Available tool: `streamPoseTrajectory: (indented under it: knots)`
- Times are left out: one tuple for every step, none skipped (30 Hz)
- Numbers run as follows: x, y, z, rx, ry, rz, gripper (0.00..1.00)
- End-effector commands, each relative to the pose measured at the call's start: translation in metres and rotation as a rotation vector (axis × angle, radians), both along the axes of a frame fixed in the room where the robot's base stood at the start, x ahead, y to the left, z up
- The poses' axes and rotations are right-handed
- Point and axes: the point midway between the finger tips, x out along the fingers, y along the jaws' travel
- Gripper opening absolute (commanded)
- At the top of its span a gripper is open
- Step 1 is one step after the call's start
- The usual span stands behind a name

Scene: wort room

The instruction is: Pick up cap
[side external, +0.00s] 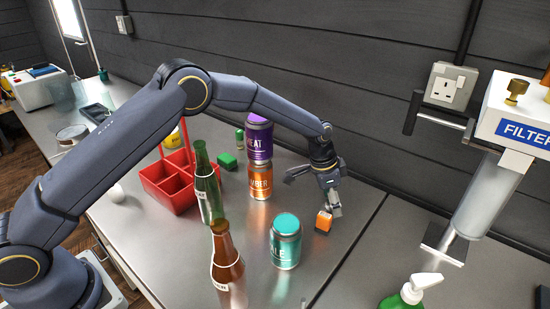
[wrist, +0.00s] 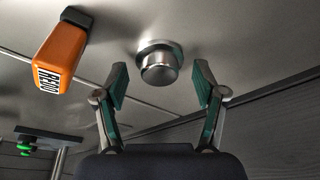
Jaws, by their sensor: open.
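A round silvery metal piece with a wide flange, which looks like the cap (wrist: 158,66), sits on the steel worktop in the wrist view. My gripper (wrist: 160,82) is open, with one green-padded finger on each side of the near part of the cap. The fingers look apart from it, and nothing is held. In the side external view my gripper (side external: 312,195) is low over the worktop, right of the stacked cans. I cannot make out the cap there; the gripper may hide it.
A teal-topped can (side external: 286,243), brown bottle (side external: 227,265), green bottle (side external: 207,185), stacked cans (side external: 260,160) and red crate (side external: 168,187) stand left. The wall is behind.

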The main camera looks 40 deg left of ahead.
Motion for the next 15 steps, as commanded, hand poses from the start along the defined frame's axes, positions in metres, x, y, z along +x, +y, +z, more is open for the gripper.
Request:
streamPoseTrajectory:
  knots:
    - [0.0001, 0.0001, 0.0003, 0.0, 0.0, 0.0, 0.7]
    - [0.0001, 0.0001, 0.0004, 0.0, 0.0, 0.0, 0.7]
    - [0.0, 0.0, 0.0004, 0.0, 0.0, 0.0, 0.69]
    - [0.0, 0.0001, 0.0005, 0.0, 0.0, 0.0, 0.66]
    - [0.0, 0.0001, 0.0005, 0.0, 0.0, 0.0, 0.63]
    - [0.0, 0.0, 0.0006, 0.0, 0.0, 0.0, 0.59]
    - [-0.0001, 0.0001, 0.0006, 0.0, 0.0, 0.0, 0.56]
    - [-0.0001, 0.0001, 0.0006, 0.0, 0.0, 0.0, 0.53]
    - [-0.0001, 0.0001, 0.0006, 0.0, 0.0, 0.0, 0.48]
    - [-0.0001, 0.0001, 0.0007, 0.0, 0.0, 0.001, 0.45]
    - [-0.0001, 0.0001, 0.0007, 0.0, 0.0, 0.001, 0.42]
    - [-0.0001, 0.0001, 0.0007, 0.0, 0.0, 0.001, 0.38]
    - [-0.0001, 0.0001, 0.0007, 0.0, 0.0, 0.001, 0.35]
    - [-0.0001, 0.0001, 0.0007, 0.0, 0.0, 0.001, 0.32]
    - [-0.0001, 0.0002, 0.0008, 0.0, 0.0, 0.001, 0.28]
